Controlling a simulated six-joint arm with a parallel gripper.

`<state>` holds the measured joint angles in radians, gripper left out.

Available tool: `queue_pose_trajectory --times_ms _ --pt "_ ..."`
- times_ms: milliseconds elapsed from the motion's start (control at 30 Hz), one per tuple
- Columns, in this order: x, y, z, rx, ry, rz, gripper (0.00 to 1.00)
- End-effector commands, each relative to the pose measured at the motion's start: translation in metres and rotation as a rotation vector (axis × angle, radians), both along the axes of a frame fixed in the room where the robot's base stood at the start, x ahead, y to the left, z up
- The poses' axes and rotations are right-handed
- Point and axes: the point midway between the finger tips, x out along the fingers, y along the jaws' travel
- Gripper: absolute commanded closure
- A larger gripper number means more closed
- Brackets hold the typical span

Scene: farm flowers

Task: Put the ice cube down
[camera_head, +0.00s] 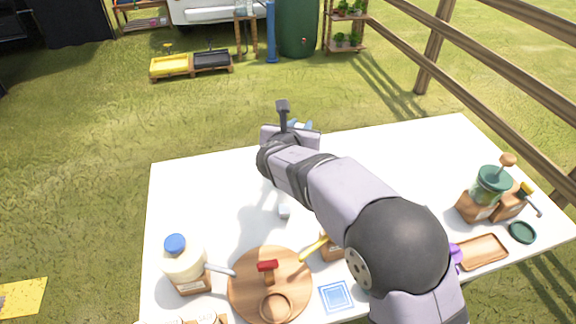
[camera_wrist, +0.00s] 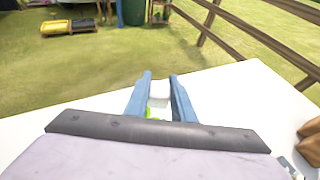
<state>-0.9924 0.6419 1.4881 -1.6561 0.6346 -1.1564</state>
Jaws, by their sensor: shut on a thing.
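My gripper (camera_wrist: 160,92) reaches out over the far part of the white table (camera_wrist: 235,85). Its two blue fingers are closed on a small pale, whitish block, the ice cube (camera_wrist: 159,95), in the wrist view. A bright green bit (camera_wrist: 153,113) shows just below the cube between the fingers; I cannot tell what it is. I cannot tell the cube's height above the table.
A round wooden board (camera_head: 240,285) with a red-headed tool (camera_head: 267,266), a blue-capped jar (camera_head: 183,262), a blue square tile (camera_head: 336,296), a wooden tray (camera_head: 482,251) and a green-topped jar (camera_head: 491,187) stand nearer. A small pale object (camera_head: 284,211) lies mid-table. The far table is mostly clear.

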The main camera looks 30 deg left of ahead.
Motion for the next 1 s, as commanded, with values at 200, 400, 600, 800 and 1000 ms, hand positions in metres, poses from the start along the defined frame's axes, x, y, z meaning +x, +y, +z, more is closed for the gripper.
queue_pose_trajectory --times_ms 200,400,600,800,1000 --pt "-0.013 0.026 -0.012 0.0 0.0 0.096 1.0" --pt "-0.014 0.028 -0.015 0.0 -0.001 0.096 1.0" --pt "-0.015 0.027 -0.042 -0.003 0.001 0.096 1.0" --pt "-0.014 0.027 -0.068 -0.001 0.0 0.095 1.0" --pt "-0.014 0.027 -0.074 0.002 -0.001 0.094 1.0"
